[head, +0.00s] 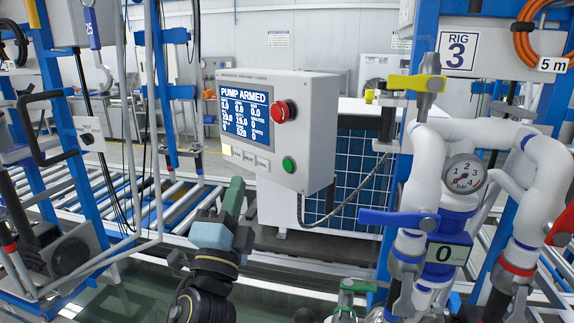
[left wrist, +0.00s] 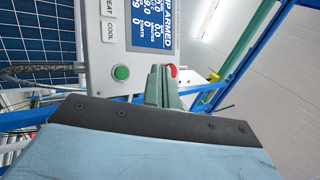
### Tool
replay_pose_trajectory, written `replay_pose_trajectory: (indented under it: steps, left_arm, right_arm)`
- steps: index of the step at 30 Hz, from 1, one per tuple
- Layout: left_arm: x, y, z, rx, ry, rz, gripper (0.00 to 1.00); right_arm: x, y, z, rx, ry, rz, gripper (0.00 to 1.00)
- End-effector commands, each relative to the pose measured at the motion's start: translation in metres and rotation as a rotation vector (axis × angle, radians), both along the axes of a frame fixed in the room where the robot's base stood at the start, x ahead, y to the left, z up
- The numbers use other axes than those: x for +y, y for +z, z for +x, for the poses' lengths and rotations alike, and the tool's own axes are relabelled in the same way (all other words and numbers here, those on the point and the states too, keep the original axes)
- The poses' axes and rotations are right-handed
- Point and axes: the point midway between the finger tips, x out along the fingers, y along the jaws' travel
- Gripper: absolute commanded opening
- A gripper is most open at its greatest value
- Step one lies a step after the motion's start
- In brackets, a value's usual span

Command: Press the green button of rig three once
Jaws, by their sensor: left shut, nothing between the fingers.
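The grey control box (head: 262,168) of the rig marked 3 has a screen (head: 246,113) reading "PUMP ARMED". The green button (head: 288,165) sits low on its front face, at the right. A red mushroom knob (head: 283,111) sits above it. My left gripper (head: 236,186) is shut and empty, its green fingers below and left of the green button, apart from it in the picture. In the left wrist view, the shut fingers (left wrist: 161,84) point toward the box, with the green button (left wrist: 121,73) to their left. The fingers partly hide the red knob (left wrist: 171,71). My right gripper is not seen.
White pipes with a gauge (head: 463,175), a blue valve lever (head: 399,218) and a yellow lever (head: 416,83) stand at right. A cable (head: 345,206) hangs from the box. A blue-framed rack (head: 71,120) stands at left.

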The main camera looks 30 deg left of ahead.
Motion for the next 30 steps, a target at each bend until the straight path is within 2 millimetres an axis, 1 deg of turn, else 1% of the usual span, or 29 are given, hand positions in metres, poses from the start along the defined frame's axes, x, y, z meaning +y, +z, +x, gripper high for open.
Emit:
replay_pose_trajectory:
  steps: [7, 11, 24, 30]
  left_arm:
    - [0.000, -0.001, 0.002, 0.001, -0.002, -0.002, 0.00]
    - [-0.003, -0.001, 0.009, 0.001, -0.002, -0.001, 0.00]
    - [-0.020, -0.002, 0.066, 0.001, -0.002, -0.004, 0.00]
    - [-0.025, -0.002, 0.081, 0.001, -0.003, -0.002, 0.00]
  right_arm:
    - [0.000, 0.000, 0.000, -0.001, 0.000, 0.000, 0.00]
    - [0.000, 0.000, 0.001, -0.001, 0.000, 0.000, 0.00]
    - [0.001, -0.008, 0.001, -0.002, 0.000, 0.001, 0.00]
    - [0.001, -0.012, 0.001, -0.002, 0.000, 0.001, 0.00]
